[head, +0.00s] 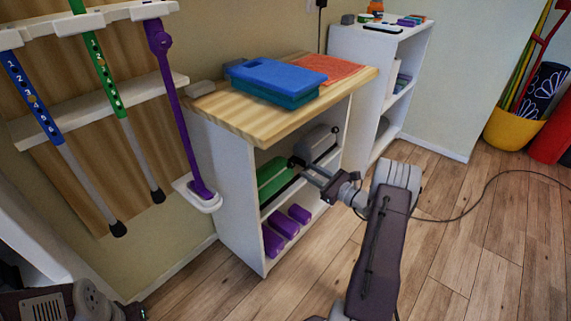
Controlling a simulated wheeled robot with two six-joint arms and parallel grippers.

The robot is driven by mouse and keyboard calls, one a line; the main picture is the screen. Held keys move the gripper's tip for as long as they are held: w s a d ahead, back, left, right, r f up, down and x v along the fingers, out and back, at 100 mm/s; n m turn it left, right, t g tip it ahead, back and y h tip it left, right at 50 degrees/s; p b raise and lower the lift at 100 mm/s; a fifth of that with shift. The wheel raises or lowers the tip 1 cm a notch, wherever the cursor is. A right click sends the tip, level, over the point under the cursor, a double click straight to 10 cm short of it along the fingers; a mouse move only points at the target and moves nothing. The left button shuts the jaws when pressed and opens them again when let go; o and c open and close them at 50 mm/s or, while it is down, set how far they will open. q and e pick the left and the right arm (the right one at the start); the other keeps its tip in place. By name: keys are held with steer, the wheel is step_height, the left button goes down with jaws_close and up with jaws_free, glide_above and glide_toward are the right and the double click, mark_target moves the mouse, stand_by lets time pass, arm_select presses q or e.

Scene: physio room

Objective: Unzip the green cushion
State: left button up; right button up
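The green cushion (272,172) lies on the upper inside shelf of the wooden-topped cabinet, at the left of that shelf. A grey cushion (317,142) lies to its right. My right gripper (299,170) reaches in from the right at the shelf's open front, with its fingertips close to the green cushion's right end. A small dark piece shows at the fingertips; I cannot tell whether the fingers touch or hold it. The green cushion's zip is too small to make out. My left arm shows at the bottom left, but its gripper is out of view.
Purple blocks (286,227) lie on the shelf below. A blue box (277,79) and an orange mat (332,68) lie on the cabinet top (243,114). Walking sticks (177,105) hang at the left. A second white shelf (402,85) stands behind. The floor at the right is mostly clear.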

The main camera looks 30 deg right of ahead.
mark_target(294, 164)
steer(key=b+x, duration=0.2)
steer(key=x, duration=0.2)
steer(key=b+x, duration=0.1)
steer(key=x, duration=0.2)
steer(key=shift+w+a+f+b, duration=0.2)
steer(key=shift+w+f+b, duration=0.05)
steer(key=shift+w+b, duration=0.15)
steer(key=shift+w+a+r, duration=0.1)
steer(key=shift+w+r, duration=0.1)
steer(key=shift+w, duration=0.05)
steer(key=shift+c, duration=0.2)
jaws_close()
steer(key=shift+f, duration=0.15)
stand_by(0.3)
